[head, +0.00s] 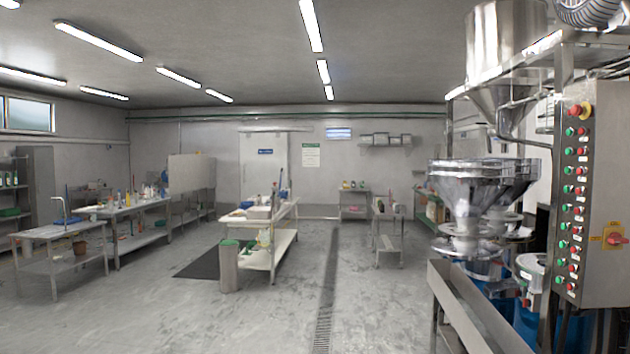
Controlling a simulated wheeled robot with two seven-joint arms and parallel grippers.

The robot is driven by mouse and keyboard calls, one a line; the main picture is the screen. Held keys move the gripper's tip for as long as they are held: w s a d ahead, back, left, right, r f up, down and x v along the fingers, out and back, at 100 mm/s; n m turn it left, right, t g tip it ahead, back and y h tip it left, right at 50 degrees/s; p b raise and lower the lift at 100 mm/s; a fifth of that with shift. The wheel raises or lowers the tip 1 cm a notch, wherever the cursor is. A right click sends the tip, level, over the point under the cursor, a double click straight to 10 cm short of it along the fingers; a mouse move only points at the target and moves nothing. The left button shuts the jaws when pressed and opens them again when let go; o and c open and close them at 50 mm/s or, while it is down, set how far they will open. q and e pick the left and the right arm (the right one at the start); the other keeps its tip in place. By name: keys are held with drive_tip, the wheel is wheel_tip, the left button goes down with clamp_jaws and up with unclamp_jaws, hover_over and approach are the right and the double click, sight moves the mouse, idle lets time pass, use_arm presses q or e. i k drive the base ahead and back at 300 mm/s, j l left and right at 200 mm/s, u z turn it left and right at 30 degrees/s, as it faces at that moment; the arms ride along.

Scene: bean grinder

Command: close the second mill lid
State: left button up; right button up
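The mill machine stands at the right side of the head view. A steel hopper cone (465,195) with a wide flat top (485,168) sits at about mid height. More steel hopper parts overlap behind it, so I cannot tell which one is the second mill or whether its lid is open or shut. A taller steel hopper (505,50) rises above. Neither of my grippers is in view.
A control panel (598,200) with red and green buttons stands at the far right. A metal trough (470,310) is below the hoppers, by blue containers (485,270). A white table (270,240) stands mid-room. The grey floor (390,310) in front is clear.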

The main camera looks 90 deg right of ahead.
sight(470, 188)
drive_tip(key=i+l+z, duration=0.25)
drive_tip(key=l+z, duration=0.25)
drive_tip(key=l, duration=0.25)
drive_tip(key=i+l+z, duration=0.35)
drive_tip(key=l+z, duration=0.15)
drive_tip(key=l, duration=0.15)
drive_tip(key=i+l+z, duration=1.05)
drive_tip(key=i+z, duration=0.75)
drive_tip(key=i+j+z, duration=0.3)
drive_tip(key=i, duration=0.25)
drive_tip(key=i+j+z, duration=0.65)
drive_tip(key=z, duration=0.15)
drive_tip(key=i+j+z, duration=0.55)
drive_tip(key=j+z, duration=0.35)
drive_tip(key=i+j+z, duration=0.1)
drive_tip(key=j+z, duration=0.15)
drive_tip(key=j, duration=0.2)
